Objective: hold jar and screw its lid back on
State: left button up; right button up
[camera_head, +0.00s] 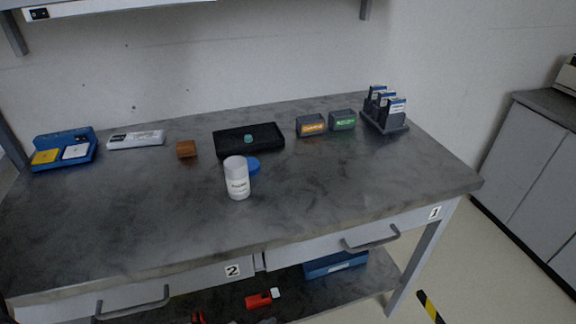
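A white, slightly translucent jar (238,183) with a label stands upright near the middle of the grey workbench (330,190). A blue round lid (254,166) lies on the bench just behind the jar and to its right, partly hidden by the jar. The lid is off the jar. Neither of my grippers can be made out in this view. Nothing is seen touching the jar or the lid.
Behind the jar are a black tray (222,147) holding a small teal piece, and a brown block (186,149). A blue holder (83,139) stands at the left; two small boxes (311,126) and a dark rack (392,127) stand at the right. The bench front is clear.

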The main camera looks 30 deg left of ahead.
aim_at(235, 167)
jog(key=z, duration=0.1)
jog(key=k, duration=0.35)
jog(key=u, duration=0.8)
